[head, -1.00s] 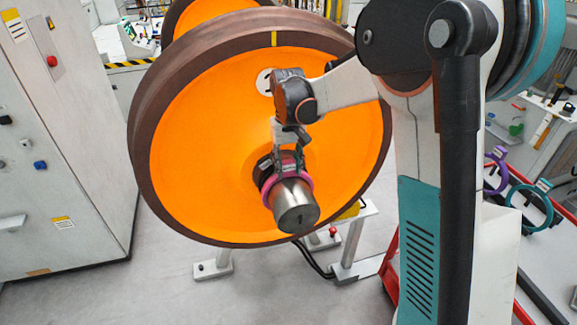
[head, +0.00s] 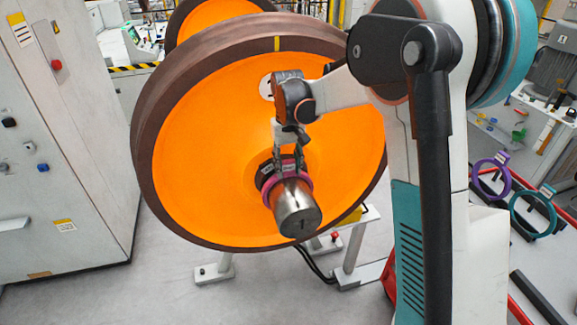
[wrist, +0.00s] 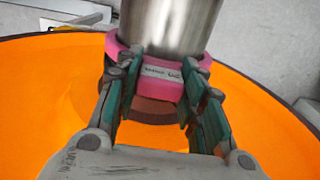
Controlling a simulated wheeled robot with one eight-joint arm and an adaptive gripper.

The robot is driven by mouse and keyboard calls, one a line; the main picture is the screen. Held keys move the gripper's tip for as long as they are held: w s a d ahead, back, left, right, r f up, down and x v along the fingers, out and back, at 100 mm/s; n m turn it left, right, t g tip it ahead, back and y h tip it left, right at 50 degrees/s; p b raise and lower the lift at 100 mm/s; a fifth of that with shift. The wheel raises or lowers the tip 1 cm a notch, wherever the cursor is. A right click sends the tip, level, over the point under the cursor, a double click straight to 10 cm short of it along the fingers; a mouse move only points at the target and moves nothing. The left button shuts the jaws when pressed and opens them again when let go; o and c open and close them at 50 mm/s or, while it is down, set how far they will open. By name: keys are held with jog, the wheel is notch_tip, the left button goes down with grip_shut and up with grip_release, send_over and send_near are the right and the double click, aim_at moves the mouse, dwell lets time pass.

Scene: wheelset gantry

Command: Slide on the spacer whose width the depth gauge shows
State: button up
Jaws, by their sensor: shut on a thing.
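The pink spacer ring (head: 304,187) is around the bare steel axle end (head: 298,213) that sticks out of the orange wheel (head: 200,165). My gripper (head: 289,172) comes from above and is shut on the pink ring. In the wrist view the fingers (wrist: 160,75) sit on both sides of the ring's pale label (wrist: 162,72); its writing is too small to read for sure. A dark collar (head: 265,172) sits behind the ring, toward the wheel hub. I cannot tell whether ring and collar touch. The depth gauge is not clearly seen.
A purple ring (head: 476,181) and a teal ring (head: 515,222) are at the right by a work surface. A grey cabinet (head: 80,170) stands at the left. A stand (head: 352,250) and cables are below the wheel. The floor at front left is clear.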

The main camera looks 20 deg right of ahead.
jog(key=shift+w, duration=0.15)
jog(key=o, duration=1.2)
jog(key=shift+r, duration=0.15)
notch_tip(320, 180, up, 12)
